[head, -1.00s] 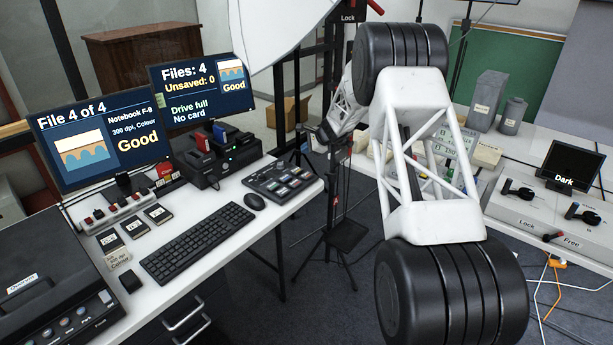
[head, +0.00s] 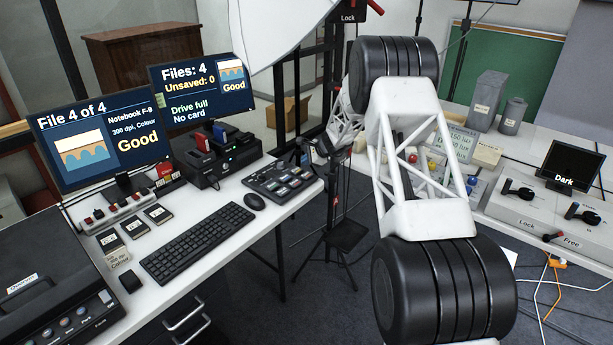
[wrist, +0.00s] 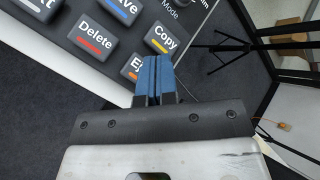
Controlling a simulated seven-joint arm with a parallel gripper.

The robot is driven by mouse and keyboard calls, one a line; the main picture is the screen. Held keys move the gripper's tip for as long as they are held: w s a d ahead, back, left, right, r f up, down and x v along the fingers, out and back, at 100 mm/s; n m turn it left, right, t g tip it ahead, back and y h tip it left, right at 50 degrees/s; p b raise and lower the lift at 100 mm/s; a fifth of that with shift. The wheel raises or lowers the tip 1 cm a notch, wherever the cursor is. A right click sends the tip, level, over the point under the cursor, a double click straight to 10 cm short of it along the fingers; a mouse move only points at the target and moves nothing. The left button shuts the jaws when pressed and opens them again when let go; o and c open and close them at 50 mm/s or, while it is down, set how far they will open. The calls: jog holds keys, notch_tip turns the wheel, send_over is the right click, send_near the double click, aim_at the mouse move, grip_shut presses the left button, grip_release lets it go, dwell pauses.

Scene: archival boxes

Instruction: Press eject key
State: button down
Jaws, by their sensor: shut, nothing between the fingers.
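The key pad (head: 283,182) is a dark panel at the right end of the white desk in the head view. In the wrist view it fills the upper left, with large grey keys. One key, partly hidden, shows a letter E and an orange bar; it appears to be the eject key (wrist: 132,67). The Copy key (wrist: 162,39) and the Delete key (wrist: 94,38) are beside it. My gripper (wrist: 153,62) is shut and empty, its blue fingertips overlapping the right side of the E key in the wrist view. Contact cannot be told.
A keyboard (head: 198,243) and a mouse (head: 254,202) lie left of the pad. A black card dock (head: 218,160) stands behind it. One monitor (head: 203,90) reads "Drive full, No card". Dark floor lies beyond the pad's right edge.

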aim_at(306, 175)
jog(key=shift+f, duration=1.7)
jog(key=shift+f, duration=0.9)
dwell(2.1)
jog(key=shift+r, duration=0.9)
jog(key=shift+r, duration=0.1)
jog(key=shift+r, duration=2.4)
